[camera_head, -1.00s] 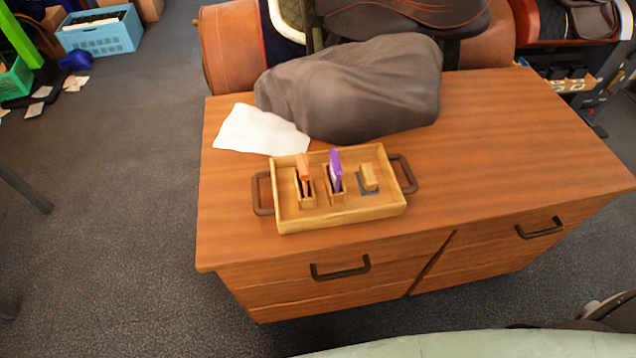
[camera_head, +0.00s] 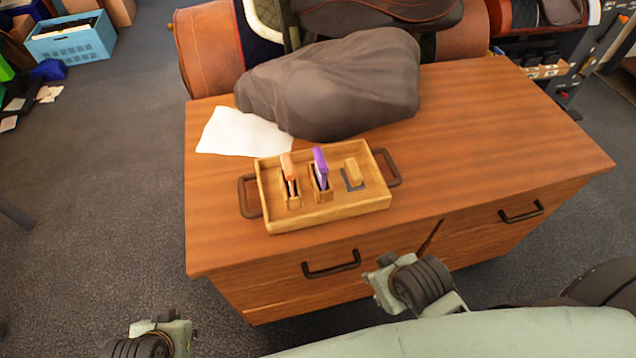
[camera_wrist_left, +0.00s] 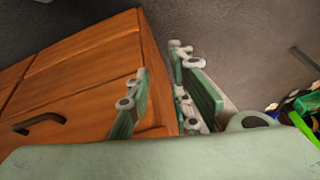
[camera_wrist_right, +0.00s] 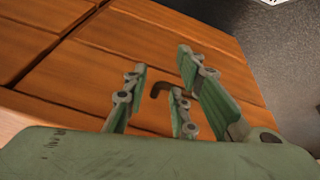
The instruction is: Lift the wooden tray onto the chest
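The wooden tray (camera_head: 330,213) lies flat on top of the wooden chest (camera_head: 480,130), close to its front edge. It has a dark handle at each end and holds an orange-topped item (camera_head: 289,172), a purple item (camera_head: 320,168) and a small wooden block (camera_head: 353,172). My right gripper (camera_head: 376,282) is in front of the chest, below the tray's right end. In the right wrist view its fingers (camera_wrist_right: 160,88) are apart and empty before the drawer fronts. My left gripper (camera_wrist_left: 162,90) is open and empty by the chest's side; the head view shows only part of that arm, low at left.
A dark grey draped bundle (camera_head: 335,85) and a white sheet (camera_head: 243,131) lie behind the tray. Drawer handles (camera_head: 331,264) stick out from the chest's front. Saddles stand behind the chest. The chest top right of the tray is clear.

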